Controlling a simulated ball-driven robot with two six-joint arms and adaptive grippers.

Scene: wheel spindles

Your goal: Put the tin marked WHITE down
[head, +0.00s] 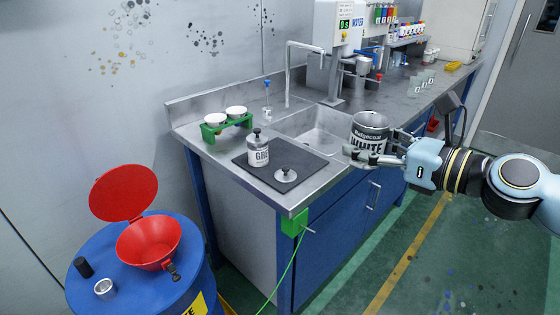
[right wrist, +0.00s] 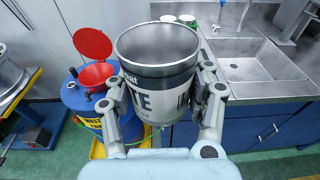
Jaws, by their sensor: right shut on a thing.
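The tin marked WHITE (head: 369,134) is upright, held in the air by my right gripper (head: 372,151) near the front edge of the steel bench (head: 305,196). In the right wrist view the tin (right wrist: 157,50) is open at the top, its inside grey, with no paint visible. The fingers of my right gripper (right wrist: 160,88) close on it from both sides. A dark mat (head: 250,175) lies on the bench left of the sink. My left gripper is not in view.
A green rack (head: 210,131) with two white cups stands behind. The sink (head: 317,139) lies right of the mat. A blue drum (head: 135,285) with a red funnel stands left.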

